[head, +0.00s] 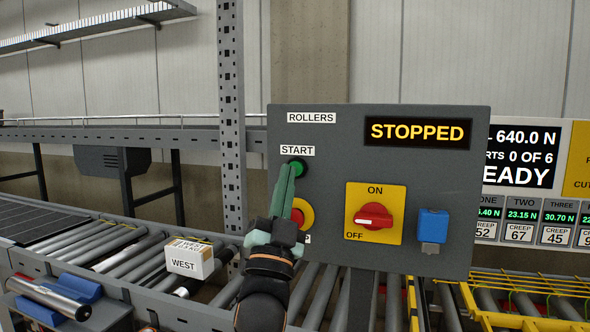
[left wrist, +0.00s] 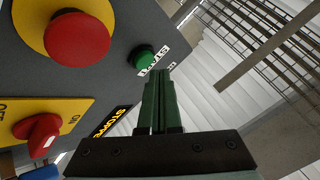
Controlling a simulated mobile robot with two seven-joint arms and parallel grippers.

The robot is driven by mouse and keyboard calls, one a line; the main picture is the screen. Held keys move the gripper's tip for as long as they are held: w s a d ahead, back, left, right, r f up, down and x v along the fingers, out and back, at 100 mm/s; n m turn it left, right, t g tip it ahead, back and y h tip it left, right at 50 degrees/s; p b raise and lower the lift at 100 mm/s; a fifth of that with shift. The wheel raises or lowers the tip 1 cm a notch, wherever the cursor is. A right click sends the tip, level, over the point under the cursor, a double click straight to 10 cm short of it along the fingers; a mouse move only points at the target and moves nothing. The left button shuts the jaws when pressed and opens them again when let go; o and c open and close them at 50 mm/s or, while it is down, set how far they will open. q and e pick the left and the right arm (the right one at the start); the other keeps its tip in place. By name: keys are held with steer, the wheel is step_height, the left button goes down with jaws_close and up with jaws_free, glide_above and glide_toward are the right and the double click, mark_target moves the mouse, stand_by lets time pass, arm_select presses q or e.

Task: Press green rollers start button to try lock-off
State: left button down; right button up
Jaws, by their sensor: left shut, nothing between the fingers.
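The grey control panel (head: 325,140) carries the green START button (head: 299,167) at its upper left, under the START label. My left gripper (head: 288,167) is shut and empty, its fingertips overlapping the button's lower left edge. In the left wrist view the green button (left wrist: 144,57) lies just beyond and left of the closed fingertips (left wrist: 160,72); a gap shows, but contact is hard to judge. The display (head: 418,132) reads STOPPED. A red rotary switch (head: 373,216) on a yellow ON/OFF plate has its handle lying roughly sideways. My right gripper is not in view.
A red stop button (head: 297,214) on a yellow ring sits below START, partly behind my gripper. A blue padlock-like block (head: 433,225) is at the panel's right. A box marked WEST (head: 190,263) rests on the roller conveyor (head: 135,262). A perforated post (head: 231,120) stands left of the panel.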

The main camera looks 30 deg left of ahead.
arm_select(q)
steer(key=shift+w, duration=0.1)
steer(key=shift+w+a, duration=0.1)
steer(key=shift+w, duration=0.25)
steer(key=shift+w+a, duration=0.1)
steer(key=shift+w, duration=0.3)
stand_by(0.7)
stand_by(0.4)
steer(key=shift+s+d, duration=0.2)
steer(key=shift+s, duration=0.6)
steer(key=s, duration=0.2)
steer(key=s+d+p, duration=0.1)
steer(key=s, duration=0.2)
steer(key=shift+d, duration=0.1)
steer(key=shift+w+f, duration=0.1)
stand_by(0.5)
